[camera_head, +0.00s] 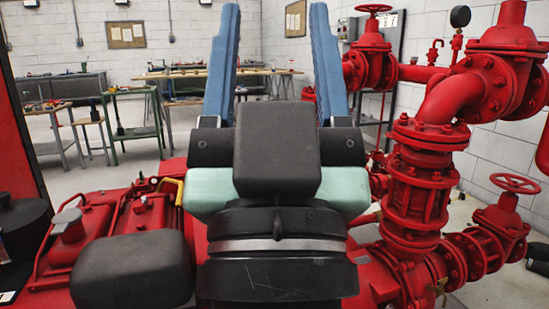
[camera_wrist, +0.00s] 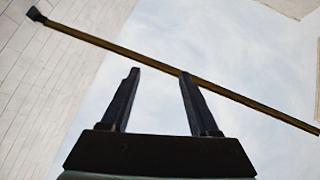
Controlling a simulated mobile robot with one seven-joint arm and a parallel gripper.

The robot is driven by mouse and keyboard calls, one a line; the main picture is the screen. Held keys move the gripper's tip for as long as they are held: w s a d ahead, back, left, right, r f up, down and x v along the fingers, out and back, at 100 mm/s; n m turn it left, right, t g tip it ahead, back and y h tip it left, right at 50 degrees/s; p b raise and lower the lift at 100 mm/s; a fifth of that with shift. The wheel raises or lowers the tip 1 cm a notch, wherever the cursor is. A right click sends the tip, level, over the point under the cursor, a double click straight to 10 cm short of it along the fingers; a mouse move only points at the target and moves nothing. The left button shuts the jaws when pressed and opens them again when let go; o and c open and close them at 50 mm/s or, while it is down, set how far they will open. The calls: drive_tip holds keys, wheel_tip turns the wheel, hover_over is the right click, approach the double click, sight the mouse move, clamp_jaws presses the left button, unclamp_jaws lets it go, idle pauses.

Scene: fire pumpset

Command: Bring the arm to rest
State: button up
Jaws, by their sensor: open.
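My gripper (camera_head: 277,70) stands upright in the middle of the head view, close to the camera. Its two blue-lit fingers point up and are wide apart, with nothing between them. In the wrist view my gripper (camera_wrist: 158,78) shows two dark fingers, also apart and empty. Behind them are a pale, cloudy bright area and a long thin bar that crosses at a slant. My wrist hides the middle of the red pump set in the head view.
Red pipework (camera_head: 415,190) with flanges and a handwheel valve (camera_head: 500,215) stands close on the right. Red machinery (camera_head: 140,215) with a yellow handle lies on the left. Workbenches (camera_head: 130,125) stand farther back at left, with open grey floor around them.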

wheel_tip(320, 180, up, 40)
drive_tip(key=s+p, duration=0.1)
drive_tip(key=p, duration=3.7)
drive_tip(key=shift+s, duration=0.3)
